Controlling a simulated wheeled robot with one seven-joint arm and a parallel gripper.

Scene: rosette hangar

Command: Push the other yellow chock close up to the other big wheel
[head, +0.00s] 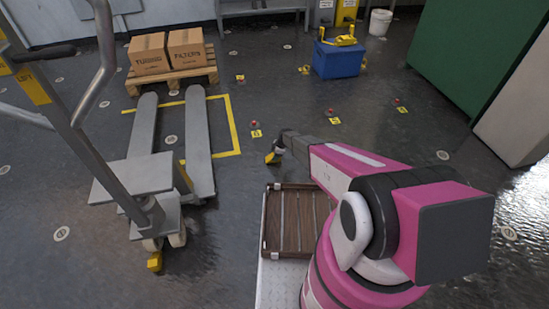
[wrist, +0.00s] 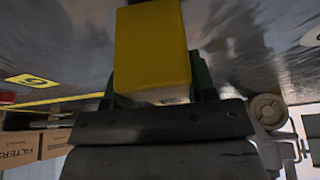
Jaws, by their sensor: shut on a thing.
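In the head view, a pallet truck (head: 150,180) stands at the left with its two grey forks toward the wooden pallet. Its two big wheels are low under the handle: the left one (head: 152,244) and the right one (head: 178,237). One yellow chock (head: 155,261) is on the floor close in front of the left wheel. My gripper (head: 273,155) is right of the forks, low over the floor, apart from the right wheel. It is shut on the other yellow chock (head: 270,158), which fills the top middle of the wrist view (wrist: 152,45). Whether this chock touches the floor cannot be told.
A wooden pallet (head: 172,78) carries two cardboard boxes (head: 165,52). Yellow tape (head: 235,125) marks the floor beside the forks. A blue box (head: 337,60) with yellow things on top stands behind. Small red items sit by yellow floor labels (head: 335,121). Floor between my gripper and the right wheel looks clear.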

